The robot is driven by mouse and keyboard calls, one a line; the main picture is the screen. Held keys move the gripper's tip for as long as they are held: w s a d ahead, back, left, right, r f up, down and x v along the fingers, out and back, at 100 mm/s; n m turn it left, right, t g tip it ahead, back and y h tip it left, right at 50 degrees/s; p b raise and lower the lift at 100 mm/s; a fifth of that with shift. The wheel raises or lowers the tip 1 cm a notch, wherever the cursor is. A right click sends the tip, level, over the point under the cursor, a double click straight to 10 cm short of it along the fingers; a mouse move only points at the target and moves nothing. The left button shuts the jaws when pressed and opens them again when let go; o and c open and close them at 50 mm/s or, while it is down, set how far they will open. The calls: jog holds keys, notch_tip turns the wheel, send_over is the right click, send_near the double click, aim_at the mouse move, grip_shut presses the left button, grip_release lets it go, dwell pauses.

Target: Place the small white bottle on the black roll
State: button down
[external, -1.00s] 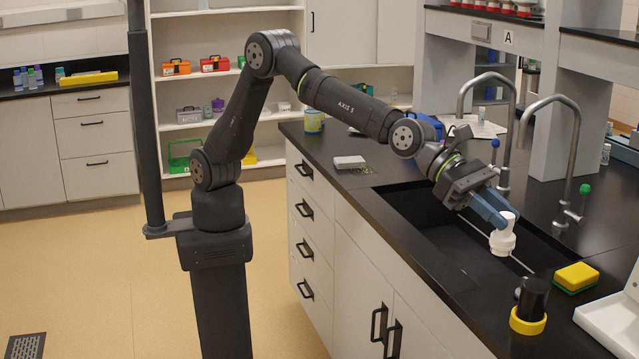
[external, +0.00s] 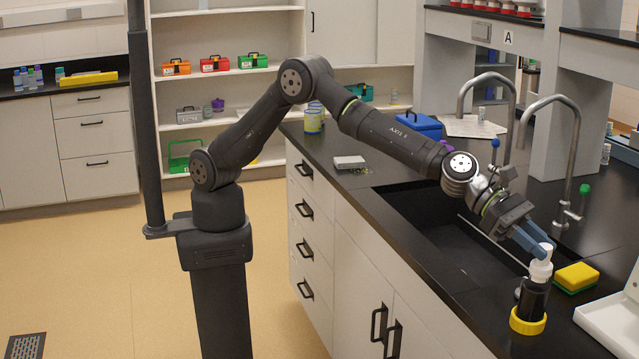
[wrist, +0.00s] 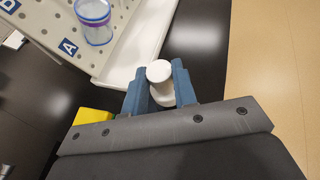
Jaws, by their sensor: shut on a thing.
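My gripper (external: 541,247) is shut on the small white bottle (external: 541,266), with its blue fingers around the bottle's upper part. The bottle is close to upright. In the wrist view the bottle (wrist: 159,72) sits between the two fingertips (wrist: 160,88). The black roll (external: 531,300) stands upright on the dark counter with a yellow ring (external: 528,321) around its foot. The bottle's lower end is at the roll's top edge in the external view; I cannot tell whether they touch. The roll is hidden in the wrist view.
A yellow and green sponge (external: 576,277) lies right of the roll. A white tray (external: 612,318) is at the right edge. The sink (external: 440,235) with curved taps (external: 548,104) lies behind and left. The counter's front edge is close to the roll.

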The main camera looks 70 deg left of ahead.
jog(key=shift+f, duration=1.15)
jog(key=shift+f, duration=0.2)
jog(key=c, duration=1.2)
grip_release()
jog(key=shift+o, duration=0.2)
jog(key=shift+r, duration=0.2)
jog(key=shift+s+a+r, duration=0.1)
jog(key=shift+a+r, duration=0.05)
jog(key=shift+a, duration=0.1)
jog(key=v, duration=1.1)
jog(key=shift+a, duration=0.2)
jog(key=shift+d+r, duration=0.1)
jog(key=shift+d, duration=0.05)
